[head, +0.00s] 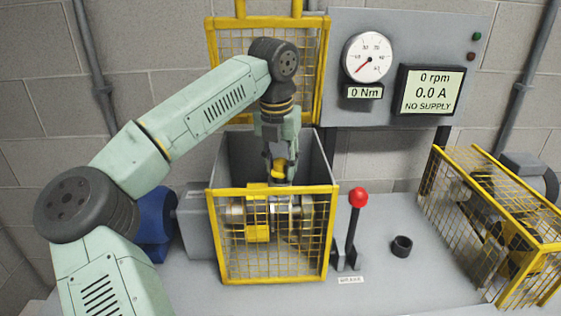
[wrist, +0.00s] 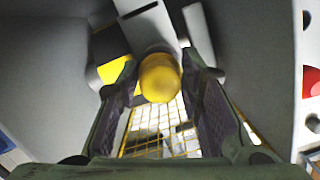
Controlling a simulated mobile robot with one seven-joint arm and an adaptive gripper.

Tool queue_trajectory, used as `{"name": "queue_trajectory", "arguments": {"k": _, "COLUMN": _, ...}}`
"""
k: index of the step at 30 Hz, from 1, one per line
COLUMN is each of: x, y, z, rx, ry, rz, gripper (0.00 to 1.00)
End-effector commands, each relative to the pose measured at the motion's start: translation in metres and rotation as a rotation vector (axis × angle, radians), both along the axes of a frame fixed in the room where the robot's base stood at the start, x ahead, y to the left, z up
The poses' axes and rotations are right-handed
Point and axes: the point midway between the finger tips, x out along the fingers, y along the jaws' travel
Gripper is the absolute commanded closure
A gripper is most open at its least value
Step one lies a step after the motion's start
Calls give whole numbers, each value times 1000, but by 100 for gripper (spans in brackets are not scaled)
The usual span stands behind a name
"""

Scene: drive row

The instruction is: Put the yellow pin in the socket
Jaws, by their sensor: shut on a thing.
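My gripper (head: 279,172) points down inside the open-topped grey box at the centre of the head view, above the shaft parts. It is shut on the yellow pin (wrist: 158,78), whose rounded end shows between the two fingers in the wrist view. In the head view a small yellow part of the pin (head: 278,166) shows at the fingers. The pin's lower end is hidden, so I cannot tell whether it sits in anything. A short black open-topped cup (head: 401,247), which looks like a socket, stands on the bench right of the lever, apart from my gripper.
A yellow mesh guard (head: 228,276) covers the box front; another raised guard (head: 221,42) stands behind. A red-knobbed lever (head: 358,199) stands to its right. A caged machine (head: 520,254) is at far right. The panel display (head: 430,91) reads 0 rpm, NO SUPPLY.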

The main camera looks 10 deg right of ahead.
Motion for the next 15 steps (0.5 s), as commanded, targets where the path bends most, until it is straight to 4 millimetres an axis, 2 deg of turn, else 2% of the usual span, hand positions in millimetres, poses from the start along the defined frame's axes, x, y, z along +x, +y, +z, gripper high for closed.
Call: {"name": "queue_trajectory", "arguments": {"k": 15, "x": 0, "y": 0, "z": -12, "rx": 1, "ry": 1, "rz": -1, "gripper": 98}}
